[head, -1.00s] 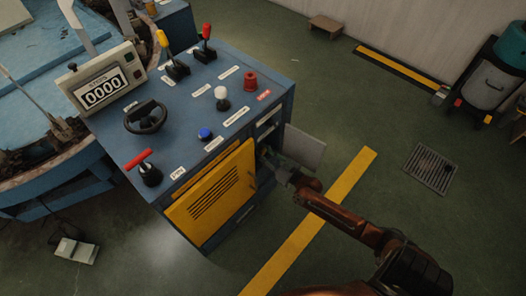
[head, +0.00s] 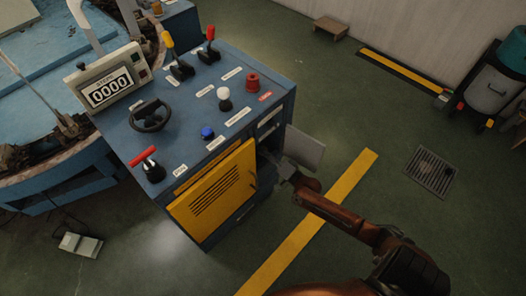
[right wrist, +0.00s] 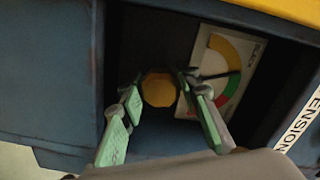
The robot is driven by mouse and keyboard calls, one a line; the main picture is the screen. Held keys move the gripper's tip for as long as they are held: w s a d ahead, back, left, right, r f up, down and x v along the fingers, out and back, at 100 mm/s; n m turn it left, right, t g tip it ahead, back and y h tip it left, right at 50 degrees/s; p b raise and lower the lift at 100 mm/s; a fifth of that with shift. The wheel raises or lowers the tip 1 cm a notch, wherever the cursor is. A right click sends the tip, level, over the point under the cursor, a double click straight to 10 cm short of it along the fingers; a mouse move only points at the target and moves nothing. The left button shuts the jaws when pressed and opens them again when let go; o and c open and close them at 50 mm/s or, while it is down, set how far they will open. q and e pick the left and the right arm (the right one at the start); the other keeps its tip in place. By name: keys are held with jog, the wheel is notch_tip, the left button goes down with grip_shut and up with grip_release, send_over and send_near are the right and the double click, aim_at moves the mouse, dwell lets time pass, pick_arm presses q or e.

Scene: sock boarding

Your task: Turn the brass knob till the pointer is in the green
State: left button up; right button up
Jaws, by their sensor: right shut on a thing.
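The brass knob (right wrist: 158,89) sits inside a dark recess in the blue console, in the right wrist view. My right gripper (right wrist: 158,100) has its green-padded fingers on either side of the knob and is shut on it. To its right is the white gauge (right wrist: 207,58) with a yellow, green and red arc. Its dark pointer (right wrist: 215,76) lies near where yellow meets green; the tip's exact place is hard to tell. In the head view my right gripper (head: 287,171) reaches into the console's side, and the knob and gauge are hidden. My left gripper is not in view.
An open grey flap (head: 305,149) stands out from the console beside my right gripper. The blue console top (head: 185,113) carries levers, buttons, a handwheel and a counter reading 0000. A yellow panel (head: 215,193) fronts it. Green floor to the right is mostly clear.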

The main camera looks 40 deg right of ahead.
jog(key=m, duration=0.3)
jog(key=shift+a+f+m, duration=0.1)
jog(key=shift+m, duration=0.2)
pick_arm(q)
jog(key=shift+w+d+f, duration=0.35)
pick_arm(e)
jog(key=shift+m, duration=1.5)
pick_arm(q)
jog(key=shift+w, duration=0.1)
pick_arm(e)
jog(key=o, duration=1.2)
jog(key=s+d, duration=0.1)
jog(key=s, duration=1.1)
